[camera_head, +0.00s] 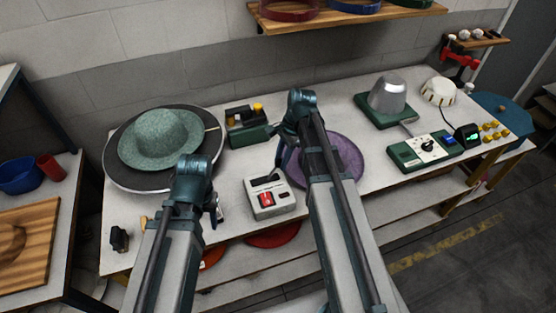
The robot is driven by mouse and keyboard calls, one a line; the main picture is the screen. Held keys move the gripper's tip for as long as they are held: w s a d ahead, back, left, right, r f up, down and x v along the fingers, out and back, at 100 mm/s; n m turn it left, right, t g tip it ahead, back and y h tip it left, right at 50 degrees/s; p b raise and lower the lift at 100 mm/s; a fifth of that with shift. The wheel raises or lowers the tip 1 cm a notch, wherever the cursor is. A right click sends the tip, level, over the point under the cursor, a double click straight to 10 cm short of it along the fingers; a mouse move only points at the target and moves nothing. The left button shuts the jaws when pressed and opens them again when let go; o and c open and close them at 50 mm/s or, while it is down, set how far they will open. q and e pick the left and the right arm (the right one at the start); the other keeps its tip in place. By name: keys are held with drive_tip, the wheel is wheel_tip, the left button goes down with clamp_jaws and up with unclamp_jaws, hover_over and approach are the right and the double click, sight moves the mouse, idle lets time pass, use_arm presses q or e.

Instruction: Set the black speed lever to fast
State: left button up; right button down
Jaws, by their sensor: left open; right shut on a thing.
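A white control box (272,207) stands near the front edge of the table, with a red switch (265,199) and dark parts on its top. My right gripper (279,172) reaches down at the back right of this box. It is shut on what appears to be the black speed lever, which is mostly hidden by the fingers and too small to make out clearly. The lever's setting cannot be read. My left gripper (217,212) is open and empty, left of the box and apart from it, above the table's front part.
A green felt hat (160,135) lies on a round dark plate at the left. A green device (246,127) stands behind the box. A purple disc (343,160) lies behind my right arm. A metal hat block (387,95) and a green control panel (420,150) stand at the right.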

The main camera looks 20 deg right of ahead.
drive_tip(key=shift+s+d+f, duration=0.15)
drive_tip(key=shift+d+f, duration=0.05)
drive_tip(key=shift+d, duration=0.25)
drive_tip(key=c, duration=0.9)
unclamp_jaws()
drive_tip(key=o, duration=0.3)
drive_tip(key=shift+d, duration=0.2)
drive_tip(key=shift+a, duration=0.15)
drive_tip(key=shift+r, duration=0.1)
drive_tip(key=p+v, duration=1.3)
drive_tip(key=shift+r, duration=0.35)
